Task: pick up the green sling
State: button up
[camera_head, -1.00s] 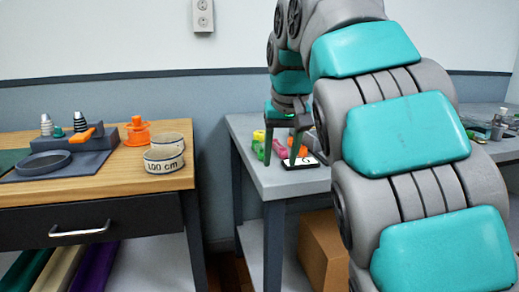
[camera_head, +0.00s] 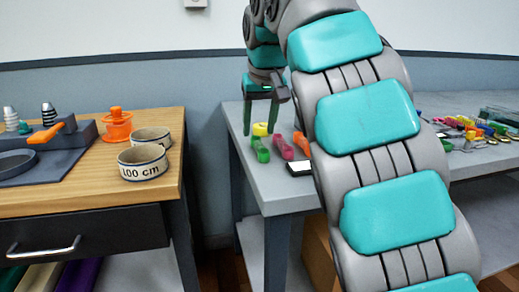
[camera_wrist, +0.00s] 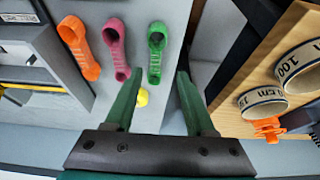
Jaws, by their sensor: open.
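The green sling (camera_head: 261,150) lies on the grey table near its left edge, leftmost of a row of rolled slings. It also shows in the wrist view (camera_wrist: 156,52), just beyond my fingertips. My gripper (camera_head: 259,130) points down above the table's left end, close to the green sling. In the wrist view my gripper (camera_wrist: 159,78) is open, its two green fingers apart with nothing held between them. The fingers appear apart from the sling; their exact height above it I cannot tell.
A pink sling (camera_wrist: 115,48) and an orange sling (camera_wrist: 80,45) lie beside the green one. A small yellow object (camera_head: 260,129) is behind it. A wooden table (camera_head: 150,195) with 100 cm rings (camera_head: 142,163) stands left, across a gap. My arm hides part of the grey table.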

aim_at(260, 144)
jog(key=shift+d+x, duration=0.15)
jog(key=shift+x, duration=1.15)
jog(key=shift+d+x, duration=0.1)
jog(key=shift+x, duration=1.15)
jog(key=shift+w, duration=0.2)
grip_shut()
